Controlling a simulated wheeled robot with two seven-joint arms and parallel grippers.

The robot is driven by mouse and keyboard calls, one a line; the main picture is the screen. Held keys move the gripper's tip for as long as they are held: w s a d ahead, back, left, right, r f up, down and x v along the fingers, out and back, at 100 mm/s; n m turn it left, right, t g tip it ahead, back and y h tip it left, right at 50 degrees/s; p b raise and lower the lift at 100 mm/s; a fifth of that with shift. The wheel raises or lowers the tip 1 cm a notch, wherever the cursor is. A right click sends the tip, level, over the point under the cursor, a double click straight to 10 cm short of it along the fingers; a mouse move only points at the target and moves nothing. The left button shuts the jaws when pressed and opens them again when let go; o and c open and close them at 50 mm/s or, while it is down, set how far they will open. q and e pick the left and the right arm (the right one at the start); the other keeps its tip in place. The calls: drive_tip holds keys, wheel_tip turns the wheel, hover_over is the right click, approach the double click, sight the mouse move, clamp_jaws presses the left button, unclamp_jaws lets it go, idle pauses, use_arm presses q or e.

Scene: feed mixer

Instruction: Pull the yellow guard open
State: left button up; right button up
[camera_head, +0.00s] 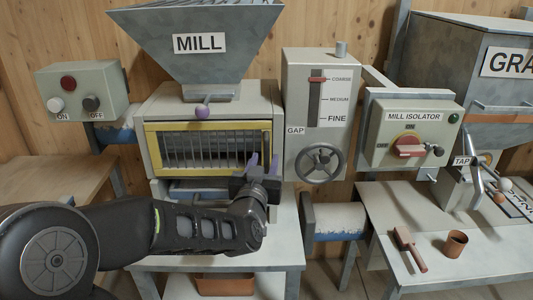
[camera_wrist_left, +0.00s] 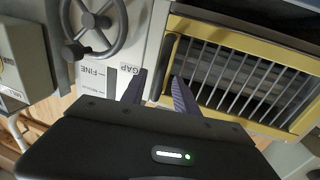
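The yellow guard (camera_head: 150,151) is a rectangular frame with upright grey bars on the front of the mill, and it looks shut. In the left wrist view the guard (camera_wrist_left: 235,37) fills the upper right, with a dark bar handle (camera_wrist_left: 170,58) along its near edge. My left gripper (camera_head: 262,164) is at the guard's right end in the head view. In the left wrist view its purple-grey fingers (camera_wrist_left: 160,82) stand apart on either side of the handle, with a gap showing, so it is open. Contact cannot be told. My right gripper is not in view.
The gap handwheel (camera_head: 320,162) is just right of my left gripper, on the gap panel. Farther right are the mill isolator (camera_head: 413,134), a brush (camera_head: 409,248) and a brown cup (camera_head: 455,243). The on/off box (camera_head: 82,90) is at the left.

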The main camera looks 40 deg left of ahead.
sight(266, 157)
use_arm(q)
drive_tip(key=shift+x, duration=1.8)
drive_tip(key=shift+c, duration=0.3)
clamp_jaws()
